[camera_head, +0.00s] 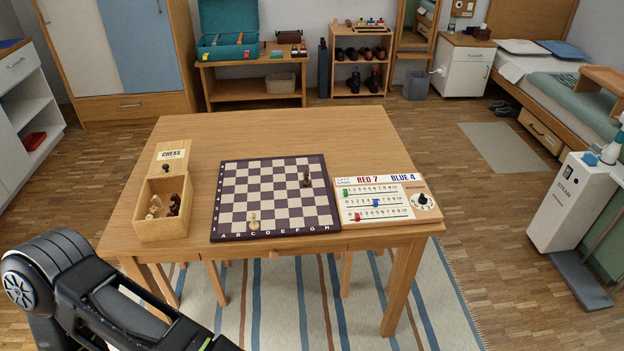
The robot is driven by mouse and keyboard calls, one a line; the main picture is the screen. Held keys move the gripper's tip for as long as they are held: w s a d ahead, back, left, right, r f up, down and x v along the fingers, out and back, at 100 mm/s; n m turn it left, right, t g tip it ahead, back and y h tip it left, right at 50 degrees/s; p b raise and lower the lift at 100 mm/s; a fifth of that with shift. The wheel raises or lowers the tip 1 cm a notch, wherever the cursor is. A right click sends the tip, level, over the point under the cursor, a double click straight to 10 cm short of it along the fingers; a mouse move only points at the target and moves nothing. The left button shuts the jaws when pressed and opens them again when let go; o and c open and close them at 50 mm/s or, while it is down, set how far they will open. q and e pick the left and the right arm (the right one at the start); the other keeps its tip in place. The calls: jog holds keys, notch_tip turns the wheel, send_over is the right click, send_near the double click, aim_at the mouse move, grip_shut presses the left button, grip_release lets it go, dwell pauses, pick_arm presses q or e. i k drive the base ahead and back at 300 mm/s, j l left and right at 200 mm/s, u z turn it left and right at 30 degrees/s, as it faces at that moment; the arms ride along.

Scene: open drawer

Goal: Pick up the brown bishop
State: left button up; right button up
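A brown chess piece (306,179) stands upright on the chessboard (215,234), near its far right corner. It is too small for me to tell surely whether it is a bishop. A cream piece (254,221) stands on the board's near edge row, left of centre. Brown pieces (175,205) and cream pieces (155,206) are in the open wooden chess box (164,230) left of the board; their shapes are hard to make out. A dark arm of mine comes in at the lower left, but neither gripper shows.
The wooden table (270,130) has clear room behind the board. A score panel (388,220) with sliders and a dial lies right of the board. The box's lid stands raised at its back. A striped rug (300,310) lies under the table.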

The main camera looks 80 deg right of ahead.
aim_at(306, 182)
jog(key=z, duration=2.85)
jog(key=i+l, duration=0.1)
jog(key=l, duration=0.3)
jog(key=i+l, duration=0.1)
jog(key=l, duration=0.25)
jog(key=i+l, duration=0.1)
jog(key=l, duration=0.3)
jog(key=i+l, duration=0.1)
jog(key=l, duration=0.3)
jog(key=i+l, duration=0.1)
jog(key=l, duration=0.25)
